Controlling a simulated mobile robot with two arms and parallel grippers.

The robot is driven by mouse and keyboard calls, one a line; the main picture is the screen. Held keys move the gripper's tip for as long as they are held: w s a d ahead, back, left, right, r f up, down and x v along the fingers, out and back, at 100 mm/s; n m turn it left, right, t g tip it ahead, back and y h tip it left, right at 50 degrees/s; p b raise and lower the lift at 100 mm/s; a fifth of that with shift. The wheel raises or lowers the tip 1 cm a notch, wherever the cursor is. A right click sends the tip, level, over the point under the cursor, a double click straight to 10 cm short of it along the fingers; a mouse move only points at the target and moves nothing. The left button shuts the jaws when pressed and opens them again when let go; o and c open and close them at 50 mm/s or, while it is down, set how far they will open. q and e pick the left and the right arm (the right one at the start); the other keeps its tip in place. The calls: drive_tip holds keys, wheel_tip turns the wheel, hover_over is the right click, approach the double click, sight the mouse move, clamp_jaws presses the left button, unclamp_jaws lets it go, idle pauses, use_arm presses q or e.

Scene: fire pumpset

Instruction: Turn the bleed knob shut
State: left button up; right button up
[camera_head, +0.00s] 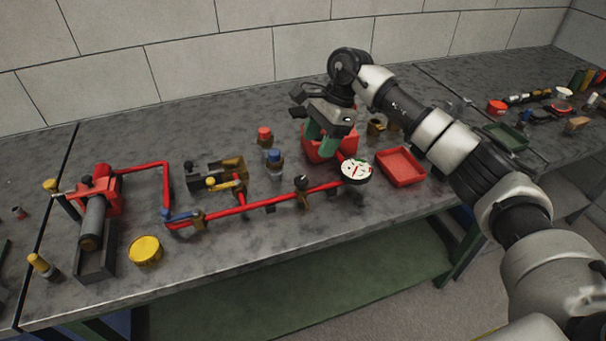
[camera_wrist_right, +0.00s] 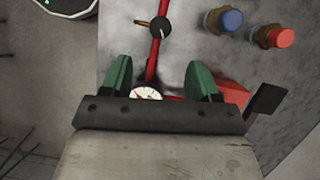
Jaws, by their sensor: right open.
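A small round black knob (camera_head: 302,183) with a pale line sits on a brass fitting on the red pipe (camera_head: 255,205). I take it for the bleed knob, but no label is readable. The knob also shows in the right wrist view (camera_wrist_right: 160,27), beyond the fingertips. My right gripper (camera_head: 321,142) is open, its green fingers pointing down in front of the red block (camera_head: 345,145), apart from the knob. In the right wrist view the gripper (camera_wrist_right: 158,76) has nothing clasped, and a small white gauge (camera_wrist_right: 146,93) shows between its fingers. My left gripper is out of view.
A large white dial (camera_head: 356,171) stands right of the knob, with a red tray (camera_head: 401,167) beyond. A blue-capped fitting (camera_head: 275,160) and a red-capped fitting (camera_head: 264,137) stand behind the pipe. A yellow-handled valve (camera_head: 225,184) is further left.

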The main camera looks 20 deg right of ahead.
sight(301, 179)
drive_tip(key=p+x, duration=0.2)
drive_tip(key=x, duration=0.8)
drive_tip(key=shift+a, duration=0.15)
drive_tip(key=c, duration=0.9)
